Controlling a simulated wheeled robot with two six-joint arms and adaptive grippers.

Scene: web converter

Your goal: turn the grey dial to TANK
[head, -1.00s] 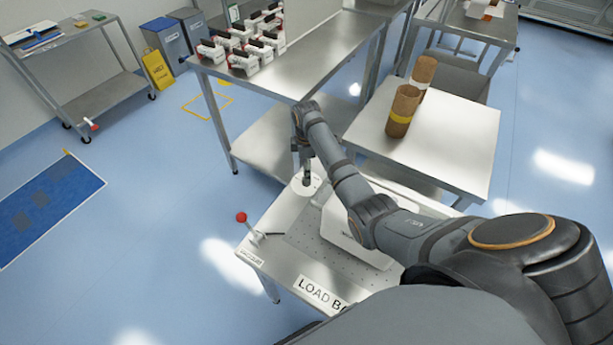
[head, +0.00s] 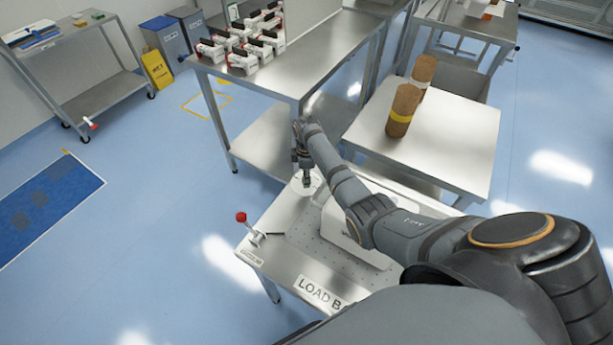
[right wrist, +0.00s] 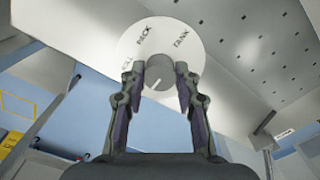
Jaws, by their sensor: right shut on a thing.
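The grey dial (right wrist: 158,73) sits on a round white label plate (right wrist: 128,48) in the right wrist view. My right gripper (right wrist: 159,70) is shut on the dial, one finger on each side. A short pale line shows on the dial's face, slanting between lower left and upper right. In the head view my right gripper (head: 306,181) reaches down to the white plate (head: 296,187) at the fixture's back corner. My left gripper is not in view.
A red-knobbed lever (head: 241,217) stands at the left edge of the metal fixture table (head: 290,258). A white housing (head: 335,225) lies beside my forearm. Brown rolls (head: 404,108) stand on a bench behind. Several red-and-white items (head: 240,60) sit on a farther bench.

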